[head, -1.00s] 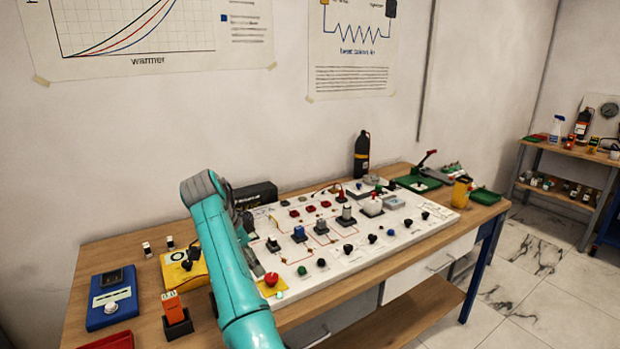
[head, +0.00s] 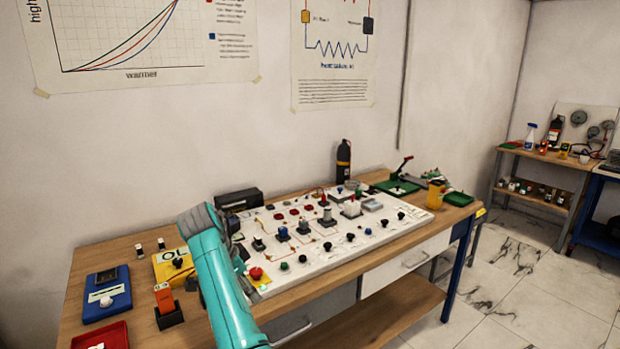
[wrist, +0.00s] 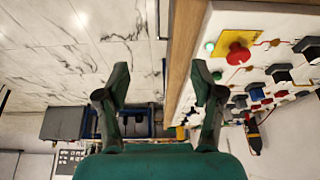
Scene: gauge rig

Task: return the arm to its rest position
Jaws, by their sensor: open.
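My teal arm (head: 226,290) reaches up in front of the bench in the head view, over the left end of the white panel. My gripper is hidden behind the arm there. In the wrist view my gripper (wrist: 158,82) is open and empty, its two dark fingers spread wide. The left finger is over the marble floor. The right finger is by the bench edge, beside the white panel (head: 350,240) with its red button (wrist: 237,56).
The wooden bench (head: 140,318) holds a blue meter (head: 106,296), a yellow meter (head: 172,264), an orange device (head: 164,298) and a red tray (head: 100,337) at left. A black bottle (head: 343,162) stands behind the panel. The floor at right is clear.

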